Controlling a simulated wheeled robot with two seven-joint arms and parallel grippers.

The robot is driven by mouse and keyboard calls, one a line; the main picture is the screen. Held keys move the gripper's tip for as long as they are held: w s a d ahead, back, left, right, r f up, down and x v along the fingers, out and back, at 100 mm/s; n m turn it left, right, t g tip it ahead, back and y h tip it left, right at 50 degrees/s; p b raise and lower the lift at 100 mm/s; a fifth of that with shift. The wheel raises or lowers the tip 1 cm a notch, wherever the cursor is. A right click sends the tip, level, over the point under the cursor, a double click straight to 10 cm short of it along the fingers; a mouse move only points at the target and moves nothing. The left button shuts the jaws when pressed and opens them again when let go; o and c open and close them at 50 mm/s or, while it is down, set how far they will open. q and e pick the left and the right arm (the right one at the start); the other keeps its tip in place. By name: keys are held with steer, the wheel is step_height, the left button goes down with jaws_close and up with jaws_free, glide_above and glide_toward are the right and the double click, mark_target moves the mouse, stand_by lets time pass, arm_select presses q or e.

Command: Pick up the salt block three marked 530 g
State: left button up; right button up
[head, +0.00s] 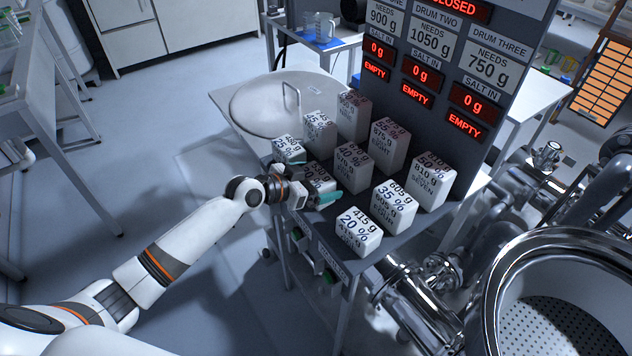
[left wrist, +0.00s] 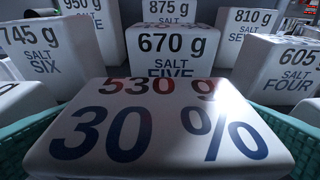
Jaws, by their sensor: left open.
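The white salt block three (left wrist: 155,132), marked 530 g and 30 %, fills the lower part of the left wrist view. In the head view (head: 320,181) it stands in the front row of blocks, partly hidden by my gripper. My left gripper (head: 309,180) is open at this block. Its teal fingers lie on either side of the block, along the left and right edges of the wrist view. I cannot tell whether either finger touches it. My right gripper is not in view.
Close by stand block five, 670 g (left wrist: 172,50), block four, 605 g (head: 394,205), and the 415 g block (head: 358,231). Several more blocks stand behind. The dark drum panel (head: 425,75) rises behind them. A steel vessel (head: 560,290) is at lower right.

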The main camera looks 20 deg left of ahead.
arm_select(q)
steer(key=shift+x, duration=0.9)
steer(key=shift+c, duration=0.3)
steer(key=c, duration=1.2)
steer(key=shift+a+r, duration=0.1)
steer(key=shift+r, duration=0.05)
steer(key=shift+c, duration=0.2)
steer(key=shift+r, duration=0.1)
